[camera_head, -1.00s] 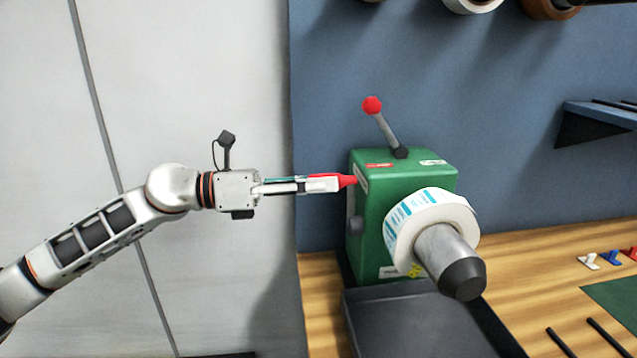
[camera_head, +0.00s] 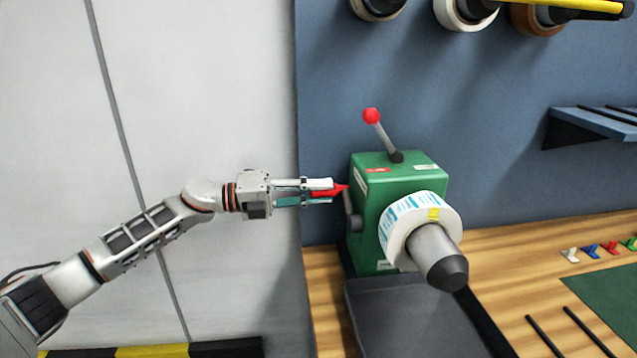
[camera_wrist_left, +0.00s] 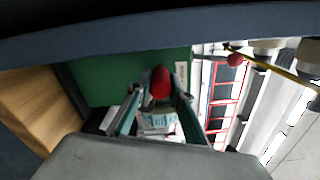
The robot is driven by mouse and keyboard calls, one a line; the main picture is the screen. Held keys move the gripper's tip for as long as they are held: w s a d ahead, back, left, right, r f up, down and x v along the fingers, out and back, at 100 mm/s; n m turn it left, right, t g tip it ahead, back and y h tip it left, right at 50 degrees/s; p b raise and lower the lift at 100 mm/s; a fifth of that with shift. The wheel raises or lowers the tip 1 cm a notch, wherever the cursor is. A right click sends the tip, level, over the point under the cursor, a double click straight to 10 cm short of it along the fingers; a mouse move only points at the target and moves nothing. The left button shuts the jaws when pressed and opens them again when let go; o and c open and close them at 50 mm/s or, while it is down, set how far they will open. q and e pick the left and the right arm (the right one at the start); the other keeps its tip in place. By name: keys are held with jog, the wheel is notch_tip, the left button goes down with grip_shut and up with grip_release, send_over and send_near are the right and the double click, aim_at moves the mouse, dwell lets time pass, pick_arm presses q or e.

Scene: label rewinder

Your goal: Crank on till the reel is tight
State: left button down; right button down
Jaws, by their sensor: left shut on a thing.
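The green rewinder (camera_head: 405,185) stands on the wooden bench. A white label reel (camera_head: 398,227) with blue-printed labels and a yellow mark sits on its grey spindle (camera_head: 437,258). The grey crank arm (camera_head: 349,205) is on the rewinder's left side, roughly upright, with a red grip (camera_head: 341,188) pointing left. My left gripper (camera_head: 325,190) is shut on this red grip, which also shows between the fingers in the left wrist view (camera_wrist_left: 160,82). The fingers hide part of the grip. How tightly the labels are wound cannot be told. My right gripper is not in view.
A lever with a red ball (camera_head: 371,116) rises from the rewinder's top. A black tray (camera_head: 415,315) lies below the spindle. Rolls (camera_head: 466,12) hang on the blue wall above. Small coloured clips (camera_head: 590,250) and black rods (camera_head: 590,330) lie on the bench at right.

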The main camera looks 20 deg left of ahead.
pick_arm(q)
jog(key=shift+w+a+f+n+p, duration=0.1)
jog(key=shift+w+f+n+p, duration=0.15)
jog(key=shift+n, duration=0.25)
jog(key=shift+w+a+f+n+p, duration=0.15)
jog(key=shift+f+n, duration=0.15)
jog(key=shift+n, duration=0.2)
jog(key=shift+f+n+p, duration=1.15)
jog(key=shift+f+n, duration=1.05)
jog(key=shift+n, duration=0.5)
jog(key=shift+f, duration=0.1)
jog(key=c, duration=1.8)
grip_release()
jog(key=v, duration=1.2)
jog(key=shift+s, duration=0.1)
